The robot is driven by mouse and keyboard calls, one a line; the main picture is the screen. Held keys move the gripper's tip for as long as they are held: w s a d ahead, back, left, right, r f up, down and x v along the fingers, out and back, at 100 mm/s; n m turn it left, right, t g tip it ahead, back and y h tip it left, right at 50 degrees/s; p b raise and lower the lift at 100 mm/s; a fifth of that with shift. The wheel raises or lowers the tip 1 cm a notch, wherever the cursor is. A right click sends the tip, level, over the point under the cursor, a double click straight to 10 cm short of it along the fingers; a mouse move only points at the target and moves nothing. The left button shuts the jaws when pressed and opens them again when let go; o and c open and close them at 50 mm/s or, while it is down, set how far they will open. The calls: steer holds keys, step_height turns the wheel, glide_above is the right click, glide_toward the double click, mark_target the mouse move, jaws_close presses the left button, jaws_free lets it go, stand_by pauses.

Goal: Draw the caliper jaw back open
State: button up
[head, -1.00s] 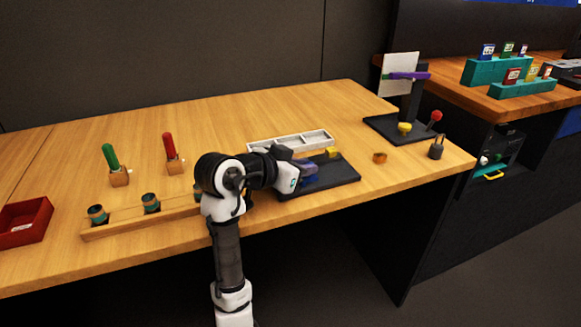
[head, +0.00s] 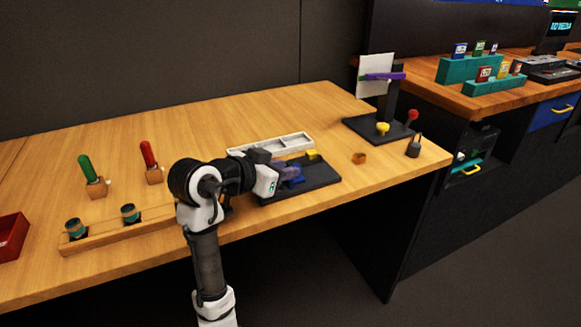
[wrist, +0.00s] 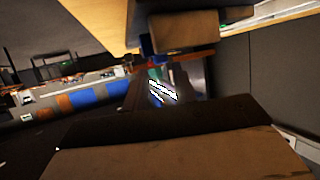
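A black base plate (head: 318,181) lies on the wooden table, bearing blue parts (head: 292,181) and a yellow block (head: 312,155). I take this for the caliper fixture, but my wrist covers its left part and the jaw cannot be made out clearly. My gripper (head: 285,172) is low over the left side of the plate, beside the blue parts. In the wrist view its two broad fingers (wrist: 175,78) stand apart, with a gap between them. A small blue part (wrist: 147,46) shows at the upper finger; contact cannot be told.
A grey tray (head: 270,145) lies just behind the plate. To the right are an orange-brown piece (head: 359,158), a padlock (head: 413,148) and a stand (head: 386,105). A wooden rack (head: 105,236) is left of my arm. The back of the table is clear.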

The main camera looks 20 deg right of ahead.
steer(key=v, duration=1)
steer(key=shift+a+r, duration=0.2)
steer(key=shift+s, duration=0.15)
